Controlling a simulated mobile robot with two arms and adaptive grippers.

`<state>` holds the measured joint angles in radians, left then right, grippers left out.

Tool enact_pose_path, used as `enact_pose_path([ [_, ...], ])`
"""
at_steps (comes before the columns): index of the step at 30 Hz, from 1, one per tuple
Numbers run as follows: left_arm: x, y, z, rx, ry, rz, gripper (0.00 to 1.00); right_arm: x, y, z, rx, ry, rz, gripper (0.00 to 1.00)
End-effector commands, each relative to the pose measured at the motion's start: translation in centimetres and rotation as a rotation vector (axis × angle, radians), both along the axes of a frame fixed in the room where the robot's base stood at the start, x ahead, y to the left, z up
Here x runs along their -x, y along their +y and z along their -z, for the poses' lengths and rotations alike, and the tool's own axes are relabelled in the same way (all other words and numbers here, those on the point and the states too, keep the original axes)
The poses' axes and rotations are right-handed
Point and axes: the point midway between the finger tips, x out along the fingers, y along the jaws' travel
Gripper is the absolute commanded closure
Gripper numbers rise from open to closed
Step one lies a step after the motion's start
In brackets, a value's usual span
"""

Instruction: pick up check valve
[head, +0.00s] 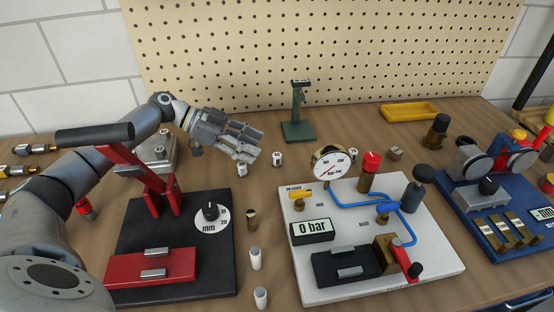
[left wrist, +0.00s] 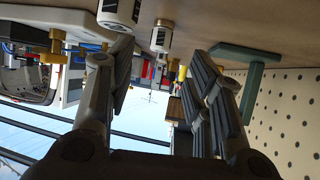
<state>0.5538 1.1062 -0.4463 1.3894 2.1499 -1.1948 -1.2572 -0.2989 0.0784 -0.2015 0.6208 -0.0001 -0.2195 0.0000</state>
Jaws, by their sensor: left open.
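Two small white-and-metal cylinders with dark marks stand on the table by my left gripper; either could be the check valve, and I cannot tell which. One cylinder (head: 277,159) stands just beyond the fingertips; in the left wrist view it shows between the fingers (left wrist: 161,39). The other cylinder (head: 242,168) stands on the near side of the fingers, partly hidden by them; it shows large at the top of the left wrist view (left wrist: 118,12). My left gripper (head: 253,145) is open, empty and low over the table, pointing right. My right gripper is not in view.
A green stand (head: 298,130) stands behind the fingertips. A white gauge board (head: 440,265) lies to the right, a black board with a red lever press (head: 185,270) in front. Brass (head: 252,218) and white pieces (head: 255,259) stand between the boards. A yellow tray (head: 410,111) lies at the back.

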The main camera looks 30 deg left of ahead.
Motion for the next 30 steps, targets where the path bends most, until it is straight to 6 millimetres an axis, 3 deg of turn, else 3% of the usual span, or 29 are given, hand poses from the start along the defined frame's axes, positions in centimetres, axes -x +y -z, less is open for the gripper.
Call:
enact_pose_path([
  [16,-2.3,-4.8,2.2,0.001,-0.001,0.001,0.53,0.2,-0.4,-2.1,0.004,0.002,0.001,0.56],
  [26,-2.6,-5.2,2.8,-0.002,-0.002,0.000,0.53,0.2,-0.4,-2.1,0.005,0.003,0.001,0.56],
  [30,-2.6,-5.2,2.8,-0.002,-0.002,0.000,0.71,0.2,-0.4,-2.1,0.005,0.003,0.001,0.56],
])
